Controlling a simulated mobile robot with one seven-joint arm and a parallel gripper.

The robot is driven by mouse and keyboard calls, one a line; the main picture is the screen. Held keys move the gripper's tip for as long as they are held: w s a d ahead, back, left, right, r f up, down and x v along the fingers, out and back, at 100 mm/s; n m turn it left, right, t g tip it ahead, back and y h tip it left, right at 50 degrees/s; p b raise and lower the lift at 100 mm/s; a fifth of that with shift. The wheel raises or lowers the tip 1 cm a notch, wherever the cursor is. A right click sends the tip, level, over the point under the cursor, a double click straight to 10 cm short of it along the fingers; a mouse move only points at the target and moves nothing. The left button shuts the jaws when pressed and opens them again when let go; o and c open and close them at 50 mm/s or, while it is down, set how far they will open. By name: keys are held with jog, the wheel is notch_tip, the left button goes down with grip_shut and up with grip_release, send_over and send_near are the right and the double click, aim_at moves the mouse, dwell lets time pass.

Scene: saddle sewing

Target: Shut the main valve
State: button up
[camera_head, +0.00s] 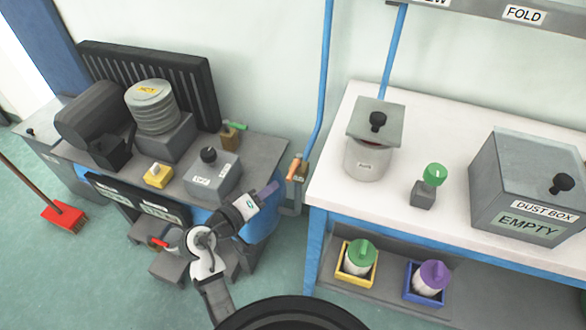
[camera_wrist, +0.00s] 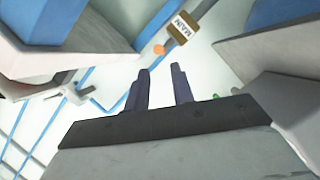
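The main valve (camera_head: 298,172) is a small brown block on the wall by the blue pipe, between the grey machine table and the white bench. Its orange handle (camera_head: 296,161) points up. In the wrist view the block with its MAIN label (camera_wrist: 180,33) is at the top, and the orange handle end (camera_wrist: 159,49) is beside it. My gripper (camera_head: 268,190) is below and left of the valve in the head view. In the wrist view my gripper (camera_wrist: 160,84) shows two dark fingers apart, with nothing between them. The valve lies beyond the fingertips, apart from them.
The white bench (camera_head: 330,195) is close on the right, and the grey table (camera_head: 262,150) is on the left. A second valve with a green handle (camera_head: 235,125) is at the table's back. The blue pipe (camera_head: 325,80) runs up the wall from the main valve.

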aim_at(293, 169)
jog(key=p+x, duration=0.2)
jog(key=x, duration=0.9)
grip_shut()
